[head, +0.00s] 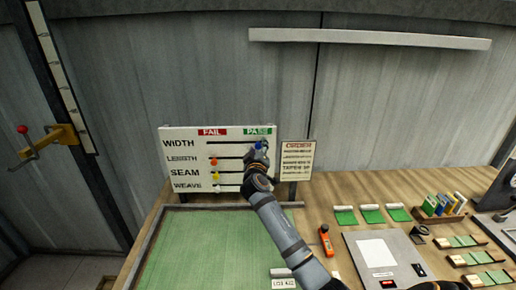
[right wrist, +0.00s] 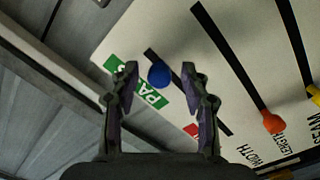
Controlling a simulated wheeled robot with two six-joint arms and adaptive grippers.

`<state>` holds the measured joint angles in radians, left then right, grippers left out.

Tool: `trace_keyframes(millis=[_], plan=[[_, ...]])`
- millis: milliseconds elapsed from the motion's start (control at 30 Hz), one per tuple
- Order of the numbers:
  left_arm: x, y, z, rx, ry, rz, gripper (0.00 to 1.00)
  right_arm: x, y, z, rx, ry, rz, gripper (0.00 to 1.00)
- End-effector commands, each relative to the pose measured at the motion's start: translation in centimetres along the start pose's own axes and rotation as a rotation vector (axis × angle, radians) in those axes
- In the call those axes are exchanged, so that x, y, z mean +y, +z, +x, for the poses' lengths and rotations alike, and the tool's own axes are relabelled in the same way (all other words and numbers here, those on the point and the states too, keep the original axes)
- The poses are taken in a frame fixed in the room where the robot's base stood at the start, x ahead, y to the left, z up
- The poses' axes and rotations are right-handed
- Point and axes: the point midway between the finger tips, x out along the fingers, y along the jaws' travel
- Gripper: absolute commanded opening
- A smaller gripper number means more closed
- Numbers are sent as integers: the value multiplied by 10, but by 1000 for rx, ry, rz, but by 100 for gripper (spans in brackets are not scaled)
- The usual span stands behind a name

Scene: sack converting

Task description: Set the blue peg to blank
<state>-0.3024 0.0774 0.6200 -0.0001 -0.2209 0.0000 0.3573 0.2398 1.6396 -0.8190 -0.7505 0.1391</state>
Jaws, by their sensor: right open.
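The white board (head: 185,135) has slots labelled WIDTH, LENGTH, SEAM and WEAVE, under a red FAIL tag (head: 212,132) and a green PASS tag (head: 257,131). The blue peg (head: 259,145) is in the WIDTH slot, at the PASS side. In the right wrist view the blue peg (right wrist: 159,74) shows between the fingertips, beside the green PASS tag (right wrist: 143,88). My right gripper (right wrist: 160,72) is open around the peg's position, with gaps on both sides; depth is hard to tell. The arm partly covers the board's right side. My left gripper is out of view.
An orange peg (head: 213,162) sits in the LENGTH slot under FAIL, with a yellow peg (head: 216,176) below it. An order sign (head: 297,158) stands close right of the board. A green mat (head: 200,240) lies in front; green samples (head: 371,213) lie to the right.

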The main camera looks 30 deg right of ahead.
Motion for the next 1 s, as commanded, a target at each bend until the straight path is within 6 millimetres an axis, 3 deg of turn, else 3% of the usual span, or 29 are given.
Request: trace_keyframes(millis=[33, 367, 700, 1000], plan=[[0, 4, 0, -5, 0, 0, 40, 0, 0, 0, 0, 0, 0, 44], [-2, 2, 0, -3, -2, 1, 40, 0, 0, 0, 0, 0, 0, 0], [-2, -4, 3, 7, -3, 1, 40, -3, -1, -1, 0, -1, 2, 0], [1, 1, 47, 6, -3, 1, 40, -51, -41, -4, 1, -1, 8, 0]])
